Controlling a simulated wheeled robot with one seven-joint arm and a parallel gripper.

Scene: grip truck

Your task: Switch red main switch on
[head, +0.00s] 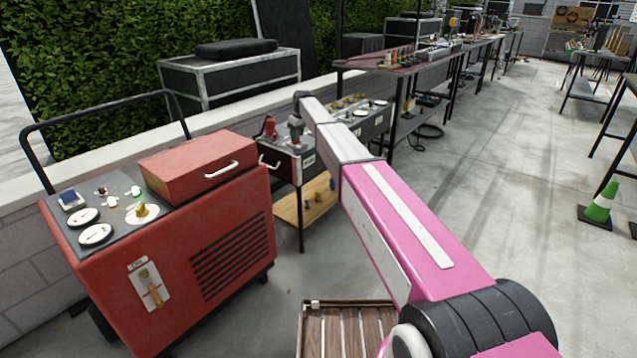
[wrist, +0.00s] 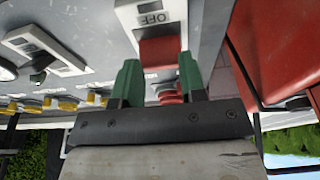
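The red main switch (wrist: 160,51) shows in the wrist view on a white plate (wrist: 150,16) marked OFF, which appears upside down. My gripper (wrist: 158,78) has two green fingertips spread apart, one on each side of the switch's near end. I cannot tell whether either fingertip touches it. More red shows between the fingers, partly hidden by the gripper. In the head view my gripper (head: 296,132) points down over a dark equipment box (head: 285,165); the switch cannot be made out clearly there.
The wrist view shows a grey panel with yellow connectors (wrist: 68,104) at left and a red case (wrist: 275,45) at right. In the head view a red generator cart (head: 215,255) stands at left.

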